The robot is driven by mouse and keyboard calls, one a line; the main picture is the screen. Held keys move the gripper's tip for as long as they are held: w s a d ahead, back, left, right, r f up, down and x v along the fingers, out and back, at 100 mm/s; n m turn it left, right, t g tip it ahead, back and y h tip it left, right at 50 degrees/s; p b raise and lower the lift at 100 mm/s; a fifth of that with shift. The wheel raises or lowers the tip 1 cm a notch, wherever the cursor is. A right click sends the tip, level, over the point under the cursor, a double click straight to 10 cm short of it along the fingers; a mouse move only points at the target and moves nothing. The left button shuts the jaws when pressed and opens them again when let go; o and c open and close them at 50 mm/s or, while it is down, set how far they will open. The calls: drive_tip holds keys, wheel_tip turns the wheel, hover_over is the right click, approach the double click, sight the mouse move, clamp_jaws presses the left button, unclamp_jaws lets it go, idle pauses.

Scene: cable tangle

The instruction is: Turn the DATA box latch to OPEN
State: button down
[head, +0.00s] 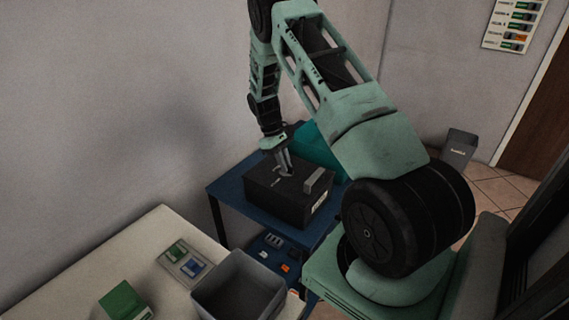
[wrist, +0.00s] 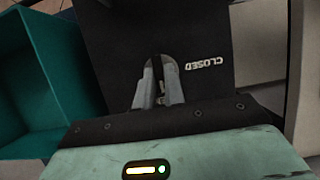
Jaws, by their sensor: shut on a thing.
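The DATA box (head: 277,203) is a black box on a blue table in the head view; a white label on its side is too small to read. Its dark lid (wrist: 200,25) fills the top middle of the wrist view, with the word CLOSED (wrist: 204,65) printed on it right of the fingers. My gripper (head: 284,172) points down onto the lid. In the wrist view my gripper (wrist: 158,88) has its fingers around a narrow dark piece, seemingly the latch (wrist: 157,65). The fingers hide most of it, so its angle is hard to tell.
A grey block (head: 318,181) stands on the box's right side. A teal bin (head: 316,146) is behind the box and shows left in the wrist view (wrist: 40,75). A blue table (head: 232,194) carries the box. A grey open bin (head: 238,288) stands front left.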

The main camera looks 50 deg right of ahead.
idle(0.3)
drive_tip(key=c, duration=1.5)
unclamp_jaws()
drive_tip(key=b+v, duration=0.3)
drive_tip(key=v, duration=1.4)
drive_tip(key=shift+d+r, duration=0.1)
drive_tip(key=shift+r, duration=0.2)
